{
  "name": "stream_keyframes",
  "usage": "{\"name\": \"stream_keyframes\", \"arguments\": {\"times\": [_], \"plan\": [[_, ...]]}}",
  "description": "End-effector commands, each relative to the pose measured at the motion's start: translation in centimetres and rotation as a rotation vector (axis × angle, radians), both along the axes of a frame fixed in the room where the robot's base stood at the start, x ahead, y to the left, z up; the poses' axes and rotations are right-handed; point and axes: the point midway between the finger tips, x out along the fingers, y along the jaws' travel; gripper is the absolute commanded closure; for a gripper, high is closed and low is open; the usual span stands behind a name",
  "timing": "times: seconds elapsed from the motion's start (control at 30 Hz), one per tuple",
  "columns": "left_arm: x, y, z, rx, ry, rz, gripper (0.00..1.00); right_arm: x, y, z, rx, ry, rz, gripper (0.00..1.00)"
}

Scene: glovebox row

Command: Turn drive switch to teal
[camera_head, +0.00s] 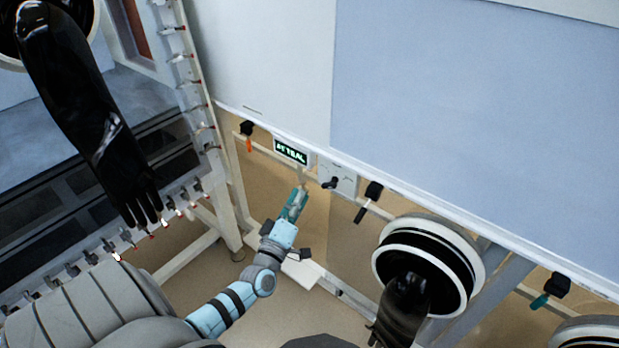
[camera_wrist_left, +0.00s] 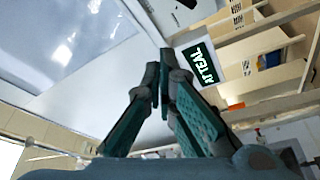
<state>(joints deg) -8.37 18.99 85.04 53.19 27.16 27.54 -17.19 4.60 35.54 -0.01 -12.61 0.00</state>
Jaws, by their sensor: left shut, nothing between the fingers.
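The drive switch (camera_head: 331,183) is a small black knob on a light grey plate under the edge of the white panel. Just left of it, a small display (camera_head: 291,151) shows green text that reads "AT TEAL"; it also shows in the left wrist view (camera_wrist_left: 198,64). My left gripper (camera_head: 300,191) is shut and empty, below the display and to the lower left of the switch, apart from both. In the left wrist view the teal fingers (camera_wrist_left: 165,58) meet at their tips. Part of the switch plate (camera_wrist_left: 178,12) shows at the top edge there. My right gripper is not seen.
Black clips with an orange tag (camera_head: 248,143), a pale tag (camera_head: 362,211) and a teal tag (camera_head: 540,300) hang along the panel edge. A black glove (camera_head: 405,300) hangs from a white-rimmed port (camera_head: 380,262) at right. Another long black glove (camera_head: 90,120) hangs at left.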

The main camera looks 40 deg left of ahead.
Motion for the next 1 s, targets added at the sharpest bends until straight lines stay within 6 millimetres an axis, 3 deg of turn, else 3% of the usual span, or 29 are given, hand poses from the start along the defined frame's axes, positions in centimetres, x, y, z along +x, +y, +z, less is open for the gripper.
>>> {"name": "stream_keyframes", "arguments": {"times": [0.13, 0.23, 0.47, 0.8, 1.0], "plan": [[-0.6, 1.2, -1.7, 0.371, 0.003, 0.004, 1.0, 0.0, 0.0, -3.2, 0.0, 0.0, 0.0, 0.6], [-0.5, 1.4, -1.5, 0.523, -0.001, 0.0, 1.0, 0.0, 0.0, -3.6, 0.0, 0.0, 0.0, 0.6], [2.1, 1.8, -0.2, 0.521, -0.004, 0.002, 1.0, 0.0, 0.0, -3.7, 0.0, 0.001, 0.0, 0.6], [9.1, 3.0, 1.7, 0.517, -0.004, 0.002, 1.0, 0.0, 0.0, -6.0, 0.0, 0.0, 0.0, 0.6], [8.9, 1.4, -1.1, 0.515, 0.0, 0.001, 1.0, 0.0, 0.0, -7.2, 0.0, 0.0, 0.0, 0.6]]}}
